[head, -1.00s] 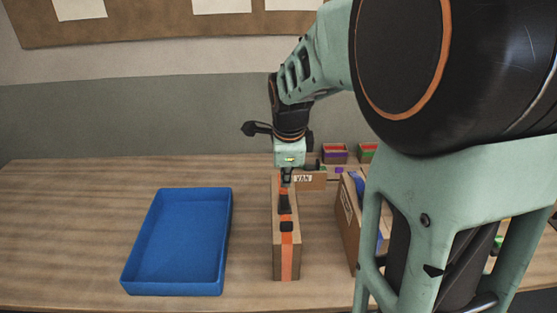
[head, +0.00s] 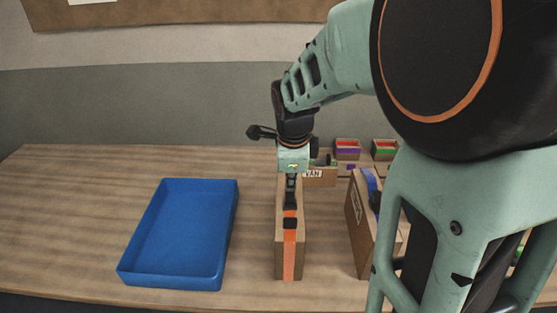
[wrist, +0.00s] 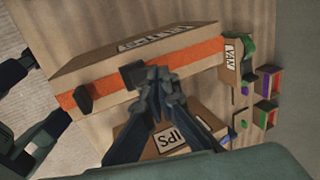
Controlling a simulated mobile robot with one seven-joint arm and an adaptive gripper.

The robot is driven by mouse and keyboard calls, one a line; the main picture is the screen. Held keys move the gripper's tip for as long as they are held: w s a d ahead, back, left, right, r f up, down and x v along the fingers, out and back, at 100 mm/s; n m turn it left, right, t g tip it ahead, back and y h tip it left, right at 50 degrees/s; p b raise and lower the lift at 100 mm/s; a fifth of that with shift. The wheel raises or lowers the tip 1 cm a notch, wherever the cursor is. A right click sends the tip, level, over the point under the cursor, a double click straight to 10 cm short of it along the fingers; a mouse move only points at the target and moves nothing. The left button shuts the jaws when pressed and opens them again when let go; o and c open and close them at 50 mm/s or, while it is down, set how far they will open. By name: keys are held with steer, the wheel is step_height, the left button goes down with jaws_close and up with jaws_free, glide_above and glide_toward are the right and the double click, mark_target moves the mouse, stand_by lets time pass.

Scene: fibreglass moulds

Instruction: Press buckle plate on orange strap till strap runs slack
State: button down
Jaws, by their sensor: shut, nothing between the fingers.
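A cardboard box (head: 281,245) stands on the table with an orange strap (head: 290,262) along its narrow top. In the wrist view the strap (wrist: 190,58) crosses the box face. A dark buckle piece (wrist: 131,75) sits on the strap close beside my fingertips; a second dark piece (wrist: 84,97) lies further left along it. The nearer-to-camera dark piece (head: 290,223) shows in the head view. My gripper (head: 291,190) is shut and empty, pointing down over the strap's far part; its fingertips (wrist: 164,80) also show in the wrist view. I cannot tell whether they touch the buckle.
An empty blue tray (head: 170,282) lies left of the box. Another carton (head: 354,222) with a blue strap (head: 370,181) stands close on the right. Behind are a small VAN carton (head: 322,179) and bins with red (head: 347,147) and green (head: 385,150) parts.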

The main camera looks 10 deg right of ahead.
steer(key=shift+w+d+f+b, duration=0.1)
steer(key=shift+w+f+b, duration=0.25)
steer(key=shift+f+b, duration=0.3)
steer(key=shift+r, duration=0.15)
steer(key=shift+s, duration=0.1)
steer(key=shift+s+r+p, duration=0.3)
steer(key=shift+s+r, duration=0.05)
steer(key=shift+s, duration=0.25)
